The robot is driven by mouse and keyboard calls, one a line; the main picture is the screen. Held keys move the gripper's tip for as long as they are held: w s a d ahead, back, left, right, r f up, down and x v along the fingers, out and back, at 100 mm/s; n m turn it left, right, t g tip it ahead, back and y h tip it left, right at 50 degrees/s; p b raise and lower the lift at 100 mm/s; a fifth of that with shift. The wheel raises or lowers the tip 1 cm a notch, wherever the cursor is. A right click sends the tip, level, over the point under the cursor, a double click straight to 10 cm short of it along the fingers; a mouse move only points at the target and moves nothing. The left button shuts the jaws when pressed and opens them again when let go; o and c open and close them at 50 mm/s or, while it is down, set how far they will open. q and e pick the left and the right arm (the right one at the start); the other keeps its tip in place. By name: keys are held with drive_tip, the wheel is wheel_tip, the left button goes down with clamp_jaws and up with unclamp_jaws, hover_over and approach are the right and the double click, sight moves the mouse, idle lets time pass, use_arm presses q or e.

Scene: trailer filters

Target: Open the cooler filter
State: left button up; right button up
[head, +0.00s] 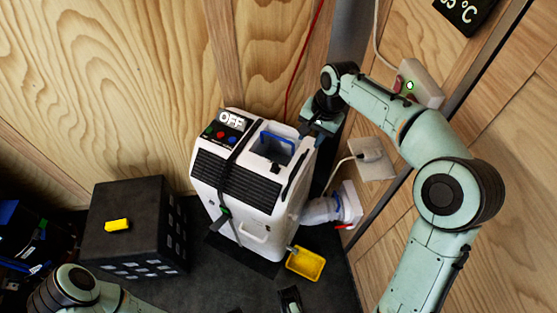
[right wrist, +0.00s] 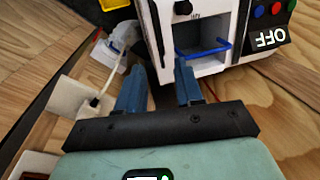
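The cooler (head: 233,215) is a white upright unit with dark grilles, standing on the floor mid-view. Its top has an open recess with a blue handle (head: 272,139) across it; the handle also shows in the right wrist view (right wrist: 205,50). I cannot tell whether this recess holds the filter. My right gripper (head: 314,132) is by the cooler's back right top edge, beside the recess. In the right wrist view its two blue fingers (right wrist: 160,82) are apart with nothing between them, short of the handle.
The cooler's display (head: 230,119) reads OFF. A black box (head: 120,245) with a yellow block on it stands left. A white hose (head: 321,211) runs to the right wall. A yellow tray (head: 305,264) lies on the floor. A wall outlet (head: 371,158) and cable are close to my right arm.

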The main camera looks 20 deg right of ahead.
sight(298, 163)
drive_tip(key=f, duration=0.4)
drive_tip(key=w+a+f+b, duration=0.1)
drive_tip(key=f, duration=0.3)
drive_tip(key=w+f+b, duration=0.1)
drive_tip(key=f, duration=0.3)
drive_tip(key=shift+a+f, duration=0.3)
drive_tip(key=shift+f, duration=0.1)
clamp_jaws()
idle(0.8)
